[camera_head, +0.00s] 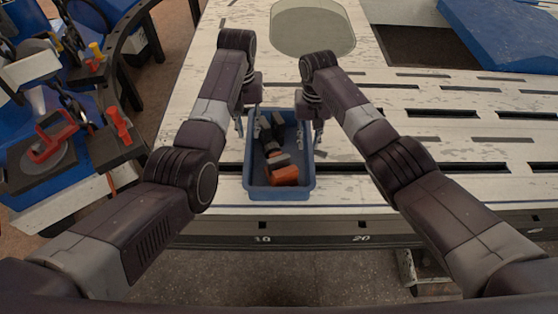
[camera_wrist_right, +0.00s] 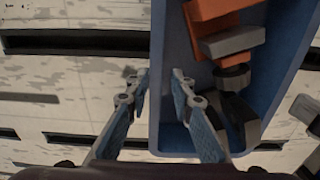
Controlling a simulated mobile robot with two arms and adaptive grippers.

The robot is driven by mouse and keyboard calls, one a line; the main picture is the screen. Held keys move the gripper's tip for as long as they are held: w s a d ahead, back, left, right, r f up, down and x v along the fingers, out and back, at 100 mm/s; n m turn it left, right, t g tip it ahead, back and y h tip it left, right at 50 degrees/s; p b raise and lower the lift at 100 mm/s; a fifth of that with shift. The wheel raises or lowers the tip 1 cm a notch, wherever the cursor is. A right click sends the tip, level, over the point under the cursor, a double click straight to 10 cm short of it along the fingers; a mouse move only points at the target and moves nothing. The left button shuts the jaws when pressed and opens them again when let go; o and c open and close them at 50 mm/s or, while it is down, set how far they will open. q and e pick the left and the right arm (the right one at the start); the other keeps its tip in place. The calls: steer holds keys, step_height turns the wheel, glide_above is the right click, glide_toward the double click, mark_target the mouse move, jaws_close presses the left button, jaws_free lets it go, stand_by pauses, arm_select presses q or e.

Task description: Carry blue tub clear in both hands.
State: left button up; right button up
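The blue tub (camera_head: 308,178) stands on the pale slotted bench top near its front edge, and its blue wall also fills part of the right wrist view (camera_wrist_right: 167,135). It holds an orange-red piece (camera_head: 285,176) and several dark and grey pieces. My left gripper (camera_head: 247,124) is at the tub's left wall, fingers spread. My right gripper (camera_head: 309,131) is at the right wall. In the right wrist view its fingers (camera_wrist_right: 161,76) are apart, one outside the wall and one inside, with gaps beside the wall. The left fingers' contact with the wall is too small to tell.
The slotted bench top (camera_head: 450,140) is free to the right of the tub. A grey-green oval (camera_head: 312,30) lies behind, and a blue slab (camera_head: 510,30) is at the back right. A cluttered stand with red clamps (camera_head: 52,143) is at the left.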

step_height(320, 180, up, 5)
steer(key=shift+r, duration=0.2)
stand_by(0.6)
